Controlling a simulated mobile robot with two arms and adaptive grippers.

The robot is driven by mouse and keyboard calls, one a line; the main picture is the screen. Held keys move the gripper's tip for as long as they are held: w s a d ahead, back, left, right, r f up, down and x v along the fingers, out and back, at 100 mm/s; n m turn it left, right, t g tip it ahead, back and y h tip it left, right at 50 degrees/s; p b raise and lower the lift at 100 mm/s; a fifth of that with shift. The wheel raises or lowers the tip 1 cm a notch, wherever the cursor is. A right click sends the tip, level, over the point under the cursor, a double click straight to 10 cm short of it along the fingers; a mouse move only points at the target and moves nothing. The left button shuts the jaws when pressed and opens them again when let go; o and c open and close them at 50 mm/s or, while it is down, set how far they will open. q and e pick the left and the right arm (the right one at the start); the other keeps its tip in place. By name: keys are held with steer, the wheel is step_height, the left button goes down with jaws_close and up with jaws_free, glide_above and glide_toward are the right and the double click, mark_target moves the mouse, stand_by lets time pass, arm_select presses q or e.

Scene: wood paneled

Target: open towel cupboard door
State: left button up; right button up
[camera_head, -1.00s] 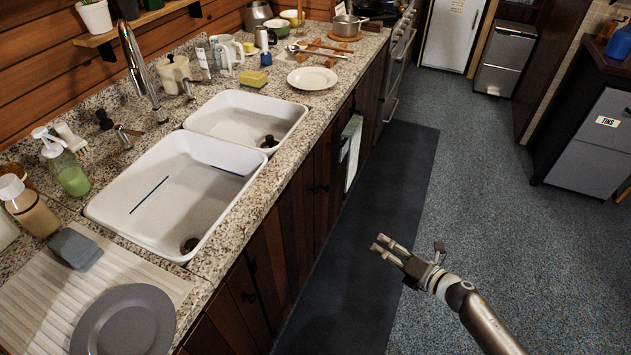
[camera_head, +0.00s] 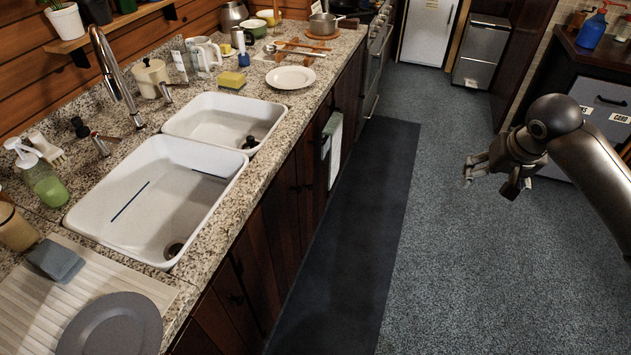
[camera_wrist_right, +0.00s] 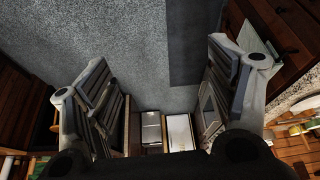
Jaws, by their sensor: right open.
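A pale towel (camera_head: 334,152) hangs on the front of the dark wooden cupboards (camera_head: 283,205) under the counter, beyond the double sink. The cupboard fronts look closed. In the right wrist view a pale cloth, apparently the towel (camera_wrist_right: 246,38), shows at the upper right against dark wood. My right gripper (camera_head: 474,168) is out over the floor, well to the right of the towel and apart from the cupboards. Its fingers are spread and empty, as the right wrist view (camera_wrist_right: 165,95) also shows. My left gripper is not in view.
A dark mat (camera_head: 350,235) lies along the cupboards, and the grey floor (camera_head: 450,270) beside it is clear. The granite counter edge (camera_head: 238,185) overhangs the cupboard fronts. A dark cabinet with grey drawers (camera_head: 600,100) stands at the right.

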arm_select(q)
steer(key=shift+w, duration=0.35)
